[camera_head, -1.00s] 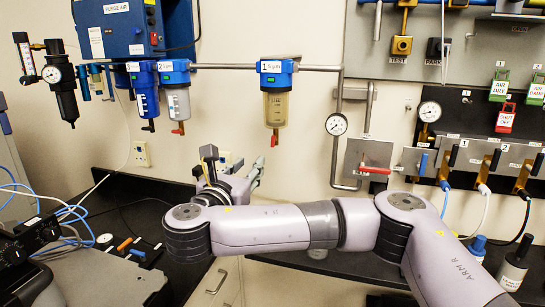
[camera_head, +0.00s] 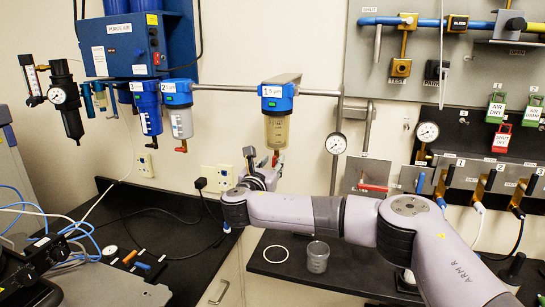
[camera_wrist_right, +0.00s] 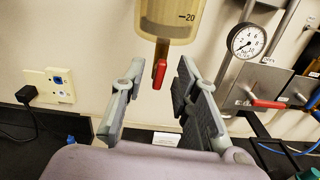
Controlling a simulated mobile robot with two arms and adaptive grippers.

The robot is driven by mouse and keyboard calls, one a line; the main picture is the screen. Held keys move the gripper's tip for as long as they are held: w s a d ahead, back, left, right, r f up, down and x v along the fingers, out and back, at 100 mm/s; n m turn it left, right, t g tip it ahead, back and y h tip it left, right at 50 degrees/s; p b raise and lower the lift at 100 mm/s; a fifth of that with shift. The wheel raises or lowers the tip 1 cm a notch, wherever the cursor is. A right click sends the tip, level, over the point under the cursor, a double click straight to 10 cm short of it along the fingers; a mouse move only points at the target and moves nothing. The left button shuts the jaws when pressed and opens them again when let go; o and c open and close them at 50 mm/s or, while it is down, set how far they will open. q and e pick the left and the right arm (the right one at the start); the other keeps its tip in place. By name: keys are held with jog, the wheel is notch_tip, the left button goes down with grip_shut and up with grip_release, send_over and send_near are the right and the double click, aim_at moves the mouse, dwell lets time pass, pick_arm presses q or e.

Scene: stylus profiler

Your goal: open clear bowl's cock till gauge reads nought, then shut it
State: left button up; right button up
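The clear bowl (camera_head: 277,131), yellowish, hangs under the blue filter head marked 1. In the right wrist view the bowl (camera_wrist_right: 168,14) shows a 20 mark, and its red cock (camera_wrist_right: 159,74) hangs straight down below it. My right gripper (camera_head: 264,159) is open just under the bowl. In the right wrist view the fingers (camera_wrist_right: 160,84) stand on either side of the cock, apart from it. The round gauge (camera_head: 336,143) is on the pipe to the right. It also shows in the right wrist view (camera_wrist_right: 247,40); its needle is too small to read surely. My left gripper is not seen.
Other filters with blue (camera_head: 147,108) and cloudy (camera_head: 181,122) bowls hang to the left. A red-handled valve panel (camera_head: 368,176) is right of the gauge. A cup (camera_head: 317,257) and a white ring (camera_head: 276,254) lie on the black bench below my right arm.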

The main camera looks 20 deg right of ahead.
jog(key=shift+w+d, duration=0.3)
jog(key=shift+w, duration=0.05)
grip_shut()
dwell(0.4)
